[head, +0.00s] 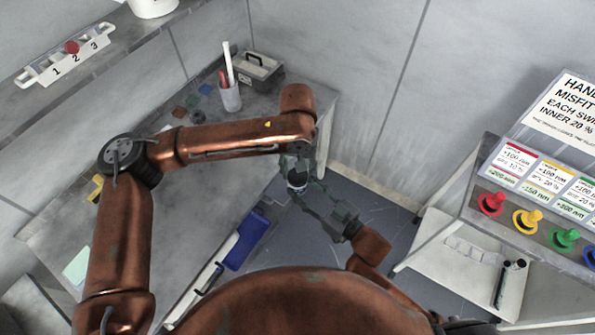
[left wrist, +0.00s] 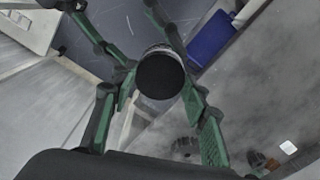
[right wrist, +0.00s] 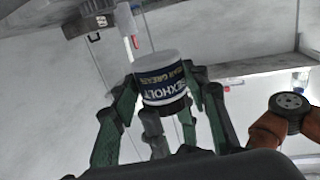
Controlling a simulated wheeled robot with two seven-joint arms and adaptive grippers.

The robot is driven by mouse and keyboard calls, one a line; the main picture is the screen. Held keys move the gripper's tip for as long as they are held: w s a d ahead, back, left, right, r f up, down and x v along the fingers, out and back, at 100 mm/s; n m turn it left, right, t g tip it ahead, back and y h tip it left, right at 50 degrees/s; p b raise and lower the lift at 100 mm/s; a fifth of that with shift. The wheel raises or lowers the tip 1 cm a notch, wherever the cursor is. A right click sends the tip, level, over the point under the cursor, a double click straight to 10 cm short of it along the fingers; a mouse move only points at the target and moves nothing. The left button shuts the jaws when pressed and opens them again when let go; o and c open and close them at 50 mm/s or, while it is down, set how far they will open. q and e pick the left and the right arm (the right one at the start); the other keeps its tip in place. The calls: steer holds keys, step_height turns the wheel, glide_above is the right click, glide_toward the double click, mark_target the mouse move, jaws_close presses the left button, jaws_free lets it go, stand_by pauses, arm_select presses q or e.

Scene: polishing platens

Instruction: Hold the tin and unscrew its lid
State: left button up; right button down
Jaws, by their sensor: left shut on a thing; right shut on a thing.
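The small tin (head: 297,182) is between my two grippers, above the floor beside the bench. Its round black lid (left wrist: 159,75) faces the left wrist camera. In the right wrist view the white tin body (right wrist: 162,72) carries a dark label with upside-down lettering; the lid is the dark band at its lower end. My left gripper (left wrist: 160,92) comes from above and is shut at the lid. My right gripper (right wrist: 168,90) comes from the side, its green fingers shut on the body. Fingers hide parts of the tin's sides, so exact contacts are hard to see.
The grey bench (head: 195,190) on the left bears a pen cup (head: 230,97), a grey box (head: 259,70) and small coloured tiles. A blue bin (head: 245,240) stands beside it. On the right is a shelf with coloured knobs (head: 527,220). Floor lies below the tin.

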arm_select(q)
steer(key=shift+w+r, duration=0.15)
steer(key=shift+r, duration=0.1)
steer(key=shift+r, duration=0.9)
